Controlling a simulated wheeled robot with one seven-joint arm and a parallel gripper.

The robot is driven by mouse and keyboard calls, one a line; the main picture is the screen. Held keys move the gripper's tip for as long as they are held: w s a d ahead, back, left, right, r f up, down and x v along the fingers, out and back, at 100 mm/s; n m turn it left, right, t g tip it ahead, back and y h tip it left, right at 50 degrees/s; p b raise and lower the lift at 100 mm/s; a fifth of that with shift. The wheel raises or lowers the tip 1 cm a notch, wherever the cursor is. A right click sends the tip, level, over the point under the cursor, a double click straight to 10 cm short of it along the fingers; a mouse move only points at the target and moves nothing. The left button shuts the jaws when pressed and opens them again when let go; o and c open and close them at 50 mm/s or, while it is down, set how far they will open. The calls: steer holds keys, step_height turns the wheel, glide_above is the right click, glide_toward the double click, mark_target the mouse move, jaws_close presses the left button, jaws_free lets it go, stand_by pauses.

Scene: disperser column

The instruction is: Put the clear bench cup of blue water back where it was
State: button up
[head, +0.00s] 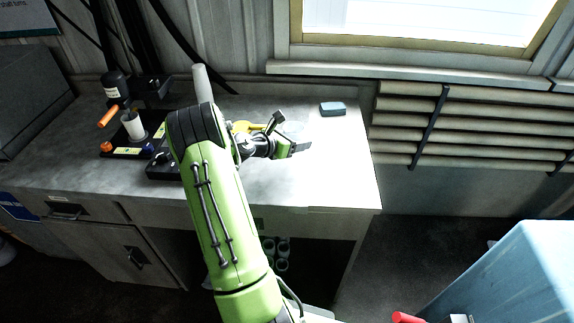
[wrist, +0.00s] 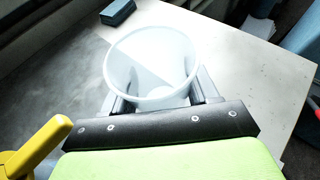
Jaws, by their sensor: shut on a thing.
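My gripper (head: 289,146) is over the right part of the bench, left of the bench's right edge. In the wrist view, my gripper (wrist: 158,90) is shut on a clear, whitish cup (wrist: 150,48), with one finger on each side of it. The cup's round mouth faces the camera, and its inside looks pale; I cannot make out blue water in it. In the head view the cup (head: 291,128) shows only faintly behind the gripper. Whether its base touches the bench is hidden.
The disperser (head: 115,88) with a white cup (head: 133,125) stands at the left. A blue bin (head: 510,275) is at lower right.

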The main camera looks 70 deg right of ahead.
mark_target(295, 162)
step_height(295, 162, down, 6)
steer(key=shift+r+b, duration=0.1)
steer(key=shift+b, duration=0.45)
steer(key=o, duration=1.1)
steer(key=p+v, duration=0.1)
steer(key=v, duration=1.1)
steer(key=shift+r+p, duration=0.15)
steer(key=shift+p, duration=0.15)
